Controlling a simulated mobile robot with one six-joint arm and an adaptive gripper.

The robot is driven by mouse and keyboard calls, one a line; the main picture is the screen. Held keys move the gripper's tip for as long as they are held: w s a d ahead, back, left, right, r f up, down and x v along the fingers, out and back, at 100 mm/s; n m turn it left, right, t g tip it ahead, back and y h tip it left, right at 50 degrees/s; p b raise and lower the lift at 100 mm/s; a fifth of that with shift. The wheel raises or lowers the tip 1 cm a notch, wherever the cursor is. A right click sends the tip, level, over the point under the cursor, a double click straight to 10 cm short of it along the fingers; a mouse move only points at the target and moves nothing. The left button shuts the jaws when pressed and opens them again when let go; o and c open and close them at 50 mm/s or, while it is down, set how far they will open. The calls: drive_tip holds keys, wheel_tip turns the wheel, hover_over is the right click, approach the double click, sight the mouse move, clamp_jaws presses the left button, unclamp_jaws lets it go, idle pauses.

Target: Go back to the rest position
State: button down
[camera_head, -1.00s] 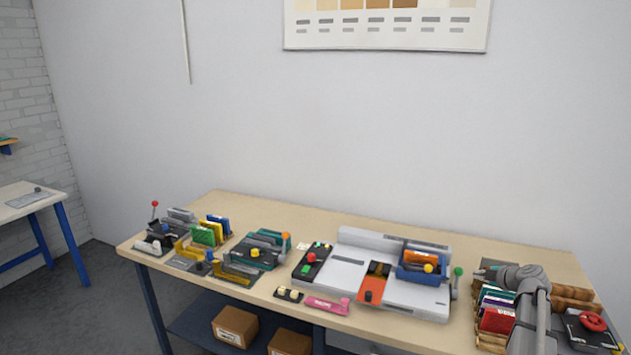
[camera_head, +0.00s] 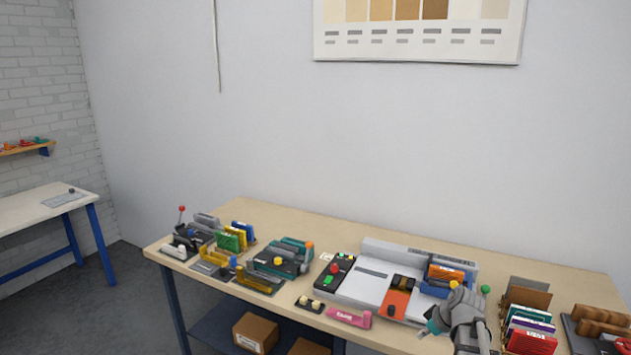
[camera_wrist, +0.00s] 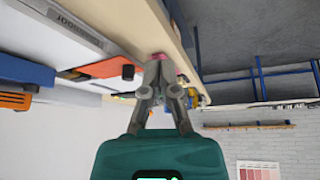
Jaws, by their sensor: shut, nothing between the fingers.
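My gripper (camera_head: 428,330) is at the front right of the workbench, low in the head view, in front of the grey-white machine. In the wrist view my gripper (camera_wrist: 158,62) shows its two grey fingers together, with nothing held between them. The wrist view is upside down. It shows the bench edge (camera_wrist: 150,18) beyond the fingers, with a bit of a pink tool behind the tips. I cannot tell how far the tips are from the bench.
The workbench (camera_head: 330,225) holds the grey-white machine (camera_head: 345,290) with a blue bin (camera_head: 432,289), the pink tool (camera_head: 345,317), a rack of coloured cards (camera_head: 530,330) at right and several devices at left. Bare bench top lies along the back. A white table (camera_head: 40,208) stands at far left.

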drive_tip(key=s+a+f+m+g+h, duration=0.2)
drive_tip(key=s+a+m, duration=0.6)
drive_tip(key=s+a, duration=0.4)
drive_tip(key=shift+s+a+f+g+h, duration=0.15)
drive_tip(key=shift+s+a+g+h, duration=0.15)
drive_tip(key=shift+s+g+h, duration=0.55)
drive_tip(key=shift+w+g, duration=0.2)
drive_tip(key=shift+g, duration=0.15)
